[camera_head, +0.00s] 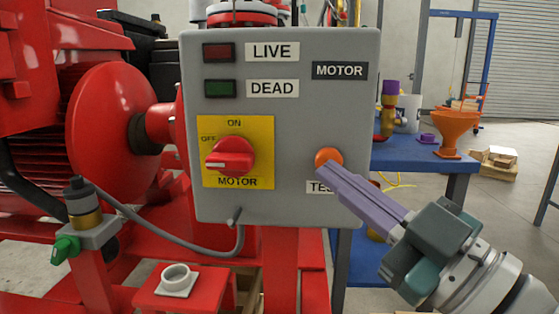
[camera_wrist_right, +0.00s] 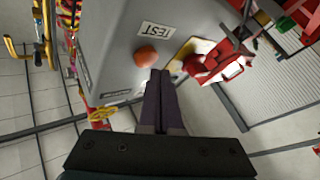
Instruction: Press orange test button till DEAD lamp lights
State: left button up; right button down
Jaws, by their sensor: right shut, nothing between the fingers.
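The orange test button (camera_head: 328,155) is on the lower right of the grey control box (camera_head: 290,120), above a partly covered TEST label (camera_head: 318,187). The DEAD lamp (camera_head: 220,88) is dark green and looks unlit. The LIVE lamp (camera_head: 219,53) above it is dark red and also looks unlit. My right gripper (camera_head: 324,168) is shut and empty, its fingertips at the button's lower edge. In the right wrist view the tips (camera_wrist_right: 160,74) are just beside the button (camera_wrist_right: 147,55); whether they touch it I cannot tell. My left gripper is out of view.
A red rotary knob (camera_head: 229,156) on a yellow MOTOR plate (camera_head: 237,182) lies near horizontal. Red pump machinery (camera_head: 105,110) fills the left. A grey cable (camera_head: 170,235) loops below the box. A blue table (camera_head: 440,160) with an orange funnel (camera_head: 453,128) stands behind right.

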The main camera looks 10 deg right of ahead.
jog(key=shift+w+d, duration=0.1)
jog(key=shift+w, duration=0.2)
jog(key=shift+w+d, duration=0.1)
jog(key=shift+w, duration=0.3)
dwell(0.6)
dwell(0.4)
jog(key=shift+s+a+p, duration=0.25)
jog(key=shift+s+p, duration=0.1)
jog(key=shift+s, duration=0.5)
jog(key=s+p, duration=0.1)
jog(key=s, duration=0.1)
jog(key=s+a+p, duration=0.1)
jog(key=s, duration=0.1)
jog(key=shift+s+a, duration=0.15)
jog(key=shift+s, duration=0.25)
